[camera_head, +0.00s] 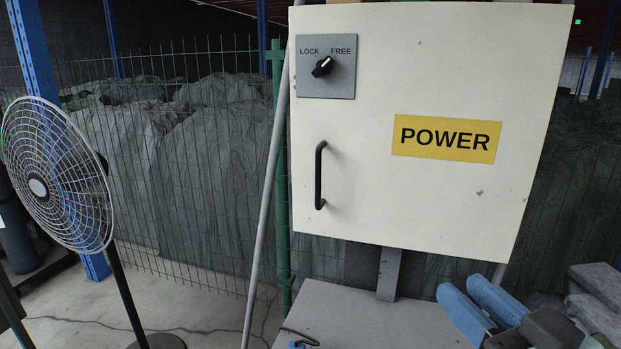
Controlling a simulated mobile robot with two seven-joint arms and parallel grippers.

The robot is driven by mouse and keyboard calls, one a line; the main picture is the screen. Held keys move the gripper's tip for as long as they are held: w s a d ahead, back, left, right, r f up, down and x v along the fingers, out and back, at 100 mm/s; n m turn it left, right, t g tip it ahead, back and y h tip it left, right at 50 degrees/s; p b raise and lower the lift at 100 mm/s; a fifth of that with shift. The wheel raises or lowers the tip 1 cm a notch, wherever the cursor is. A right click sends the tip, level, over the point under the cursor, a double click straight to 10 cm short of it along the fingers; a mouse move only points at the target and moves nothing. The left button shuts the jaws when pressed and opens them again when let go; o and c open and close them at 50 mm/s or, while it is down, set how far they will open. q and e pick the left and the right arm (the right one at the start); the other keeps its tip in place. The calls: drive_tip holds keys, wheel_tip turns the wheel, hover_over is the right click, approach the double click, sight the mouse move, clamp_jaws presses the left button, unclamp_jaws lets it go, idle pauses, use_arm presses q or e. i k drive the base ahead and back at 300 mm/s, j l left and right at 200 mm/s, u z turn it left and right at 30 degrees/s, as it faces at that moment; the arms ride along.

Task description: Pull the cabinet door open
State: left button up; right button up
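The cream cabinet door (400,200) fills the middle of the head view and looks shut. It has a black vertical bar handle (319,175) at its left side. Above the handle, a grey plate (340,85) marked LOCK and FREE carries a black knob (322,66), turned toward FREE. My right gripper (460,287) is at the lower right, below the cabinet and well apart from the handle. Its two blue fingers show a narrow gap with nothing between them. A small blue and black part at the bottom edge may be my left gripper, but I cannot tell.
A yellow POWER label (446,139) is on the door. A grey box top (360,320) lies below the cabinet. A standing fan (58,175) is at the left, with wire fencing (200,190) behind. A slanted grey pole (266,190) stands just left of the door.

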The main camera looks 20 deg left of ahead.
sight(426, 130)
drive_tip(key=i+j, duration=0.3)
drive_tip(key=j, duration=0.15)
drive_tip(key=i+j, duration=0.3)
drive_tip(key=j, duration=0.2)
